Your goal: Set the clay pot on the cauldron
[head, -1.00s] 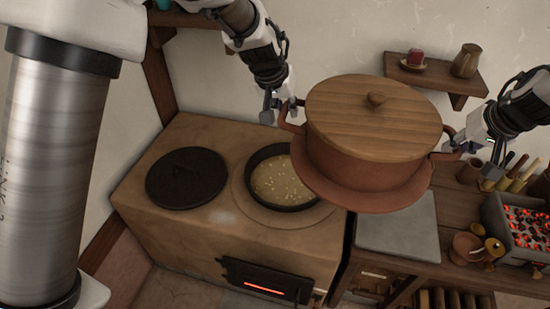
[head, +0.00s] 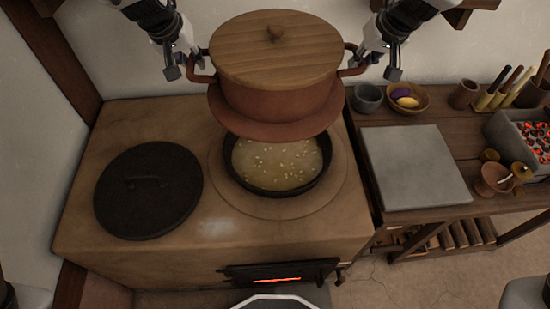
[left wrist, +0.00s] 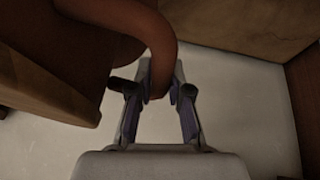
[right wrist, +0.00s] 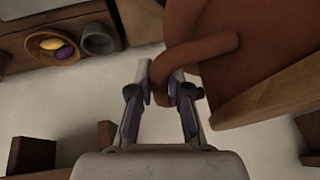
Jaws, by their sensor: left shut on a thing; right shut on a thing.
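The clay pot (head: 275,97) is reddish brown with a wide lower flange and a wooden lid (head: 277,50) with a knob. It hangs level in the air over the back part of the cauldron (head: 277,188), a dark round vessel set in the stove and filled with pale, speckled broth. The cauldron's back rim is hidden by the pot. My left gripper (head: 184,73) is shut on the pot's left handle, which also shows in the left wrist view (left wrist: 160,45). My right gripper (head: 377,74) is shut on the right handle, also seen in the right wrist view (right wrist: 190,55).
A black round lid (head: 149,190) lies on the clay stove (head: 140,120) left of the cauldron. To the right, a wooden table bears a grey slab (head: 417,165), a small grey cup (head: 367,98), a bowl (head: 422,97) and a tray of glowing coals (head: 528,135).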

